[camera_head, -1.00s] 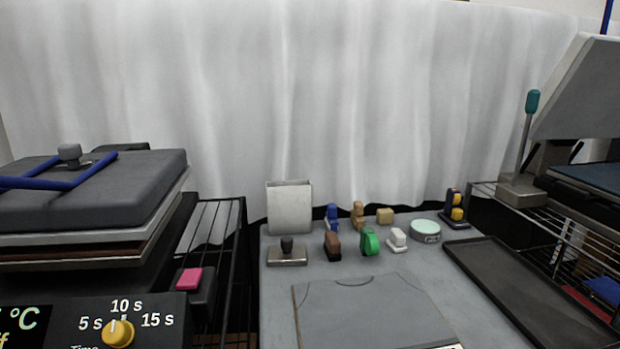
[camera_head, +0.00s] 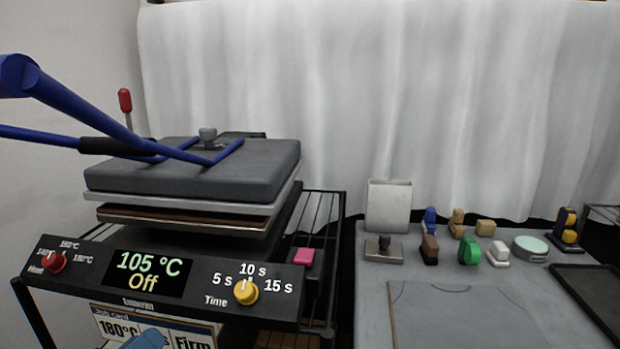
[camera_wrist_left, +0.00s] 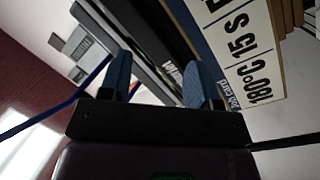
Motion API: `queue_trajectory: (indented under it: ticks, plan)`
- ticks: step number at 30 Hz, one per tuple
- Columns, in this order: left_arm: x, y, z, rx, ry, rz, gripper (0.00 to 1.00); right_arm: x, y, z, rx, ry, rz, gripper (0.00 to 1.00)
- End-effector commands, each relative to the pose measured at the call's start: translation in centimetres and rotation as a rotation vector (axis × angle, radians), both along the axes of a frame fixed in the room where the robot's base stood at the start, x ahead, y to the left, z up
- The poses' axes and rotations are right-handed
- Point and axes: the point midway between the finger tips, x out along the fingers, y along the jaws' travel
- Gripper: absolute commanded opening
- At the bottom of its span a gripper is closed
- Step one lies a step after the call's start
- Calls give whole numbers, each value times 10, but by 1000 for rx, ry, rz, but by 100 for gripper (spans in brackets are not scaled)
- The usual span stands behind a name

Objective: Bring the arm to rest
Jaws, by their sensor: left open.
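My left gripper (camera_head: 150,340) shows only as a blue fingertip at the bottom edge of the head view, in front of the job card (camera_head: 110,326). In the left wrist view, my left gripper (camera_wrist_left: 161,80) has its two blue fingers well apart with nothing between them. The card with "180°C 15 s" (camera_wrist_left: 250,45) shows beyond the fingers, at the upper right. The rest of the left arm is hidden in the head view. My right gripper is not in view.
The heat press (camera_head: 190,170) stands on a wire rack with blue handle bars above it. Its panel (camera_head: 150,275) reads 105 °C, Off. A grey table (camera_head: 370,300) to the right holds a shirt (camera_head: 460,315), several stamps and a round tin (camera_head: 530,248).

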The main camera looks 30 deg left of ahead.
Motion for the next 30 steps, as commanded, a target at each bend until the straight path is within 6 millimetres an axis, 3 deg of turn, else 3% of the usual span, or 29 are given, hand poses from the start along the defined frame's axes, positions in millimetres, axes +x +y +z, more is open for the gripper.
queue_trajectory:
  ticks: [1, 3, 9, 18, 24, 30]
  plan:
    - [-8, -13, -29, 70, 92, -15, 57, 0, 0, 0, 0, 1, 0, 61]
    - [-21, -32, -66, 186, 213, -47, 57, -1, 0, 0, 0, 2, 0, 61]
    - [-70, -86, -151, 486, 496, -182, 57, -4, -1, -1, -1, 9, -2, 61]
    - [-147, -150, -220, 809, 740, -409, 57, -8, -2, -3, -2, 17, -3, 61]
    - [-136, -148, -185, 812, 686, -371, 57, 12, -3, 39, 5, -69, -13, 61]
    - [-132, -146, -153, 796, 650, -339, 57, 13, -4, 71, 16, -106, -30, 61]
